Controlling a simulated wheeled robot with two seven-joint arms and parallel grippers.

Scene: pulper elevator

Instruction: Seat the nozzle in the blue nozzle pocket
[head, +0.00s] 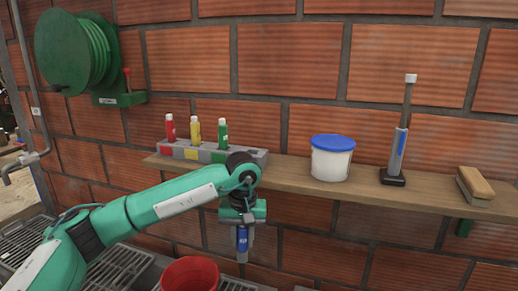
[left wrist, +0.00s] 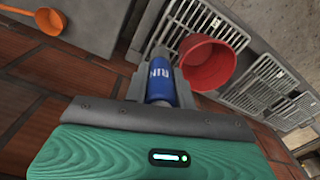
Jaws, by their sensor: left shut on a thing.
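My left gripper (head: 243,222) is shut on a nozzle (head: 242,243) with a blue band and grey ends. The nozzle hangs upright below the shelf's front edge. In the left wrist view the nozzle (left wrist: 161,82) sits between the grey fingers, white letters on its blue band. The grey nozzle rack (head: 205,153) stands on the shelf, above and behind the gripper. It holds a red nozzle (head: 170,130), a yellow nozzle (head: 195,132) and a green nozzle (head: 222,134), each upright. The blue pocket cannot be seen; my arm covers part of the rack's right end. My right gripper is not in view.
The wooden shelf (head: 285,177) bears a white tub with a blue lid (head: 332,158), a grey upright tool (head: 398,145) and a brush (head: 474,186). A red bucket (head: 190,275) stands below, left of the nozzle. A green hose reel (head: 78,52) is on the brick wall.

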